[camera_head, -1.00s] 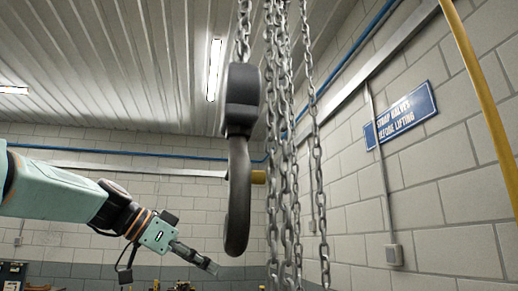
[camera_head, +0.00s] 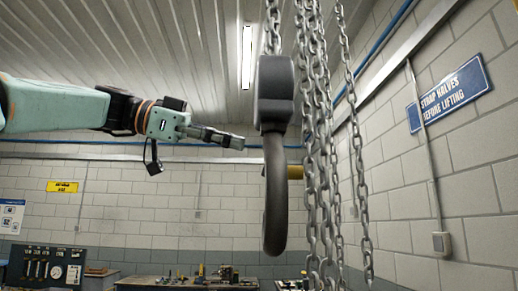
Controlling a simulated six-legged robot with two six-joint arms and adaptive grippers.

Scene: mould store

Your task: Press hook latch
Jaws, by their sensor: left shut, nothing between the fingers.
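A dark hook (camera_head: 275,195) hangs from a chain (camera_head: 273,28) right of the middle, below a dark block (camera_head: 275,92). A yellow-brown piece (camera_head: 294,172) sticks out to the right from behind the hook's upper part; whether it is the latch I cannot tell. My left gripper (camera_head: 238,142) is shut and empty, pointing right. In the picture its tip ends a little left of the hook's neck, with a visible gap. My right gripper is not in view.
Several loose chains (camera_head: 313,130) hang just right of the hook. A blue sign (camera_head: 450,92) is on the right wall. Benches with tools (camera_head: 190,283) stand low at the back. The space left of the hook, below my arm, is clear.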

